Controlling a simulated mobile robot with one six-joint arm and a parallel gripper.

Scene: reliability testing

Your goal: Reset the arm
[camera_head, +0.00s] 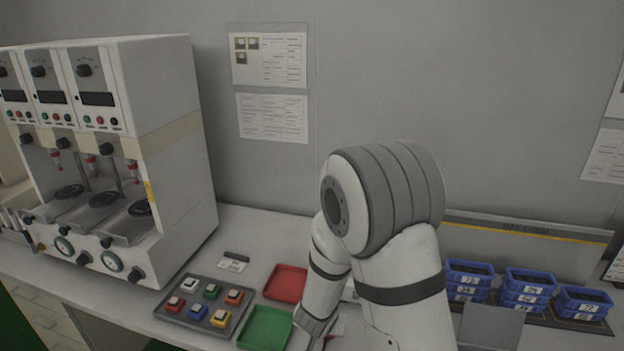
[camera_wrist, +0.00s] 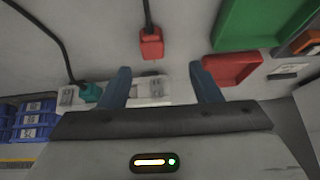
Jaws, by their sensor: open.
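My arm (camera_head: 385,275) stands bent in the right half of the head view, its big grey-banded joint raised and its forearm pointing down to the bench. My gripper (camera_wrist: 160,82) shows in the wrist view with its two blue-grey fingers spread apart and nothing between them. A pale strip with sockets (camera_wrist: 150,90) lies beyond the fingers; I cannot tell the gap to it. A teal plug (camera_wrist: 91,93) sits at the strip, and a red plug (camera_wrist: 151,44) on a black cable lies near it. In the head view the fingertips are mostly hidden at the lower edge.
A red tray (camera_head: 286,284) and a green tray (camera_head: 265,329) lie left of my forearm. A grey tray (camera_head: 171,316) holds several coloured button blocks. A white test machine (camera_head: 165,95) stands at left. Blue bins (camera_head: 470,281) stand at right, near a low yellow-striped panel (camera_head: 530,240).

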